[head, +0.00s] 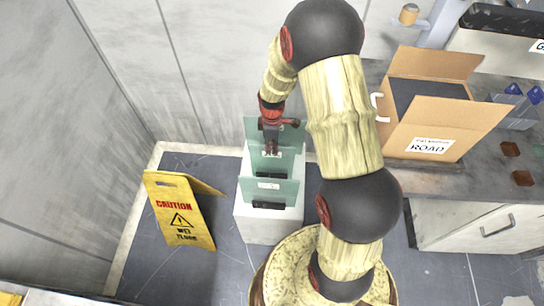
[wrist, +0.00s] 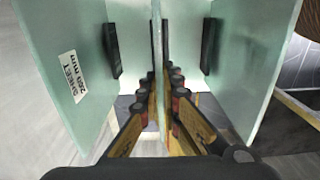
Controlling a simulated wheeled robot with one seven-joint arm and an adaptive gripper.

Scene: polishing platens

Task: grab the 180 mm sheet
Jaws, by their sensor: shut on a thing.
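Three pale green sheets stand upright, one behind another, on a white stand (head: 255,226). My gripper (head: 270,152) reaches down from above and is shut on the top part of the middle sheet (head: 262,164). In the wrist view the fingers (wrist: 161,108) close on both faces of this middle sheet (wrist: 157,40), seen edge-on; its label cannot be read. A labelled sheet (wrist: 62,60) stands to the left, its number looking like 260 mm, and another sheet (wrist: 248,60) to the right. In the head view the front sheet (head: 285,193) and back sheet (head: 252,127) stand apart from my gripper.
Black holders (head: 268,205) sit at the sheets' lower edges. A yellow wet floor sign (head: 180,212) stands left of the stand. A counter on the right carries an open cardboard box (head: 405,135) and small brown blocks (head: 511,149). Walls close off the back and left.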

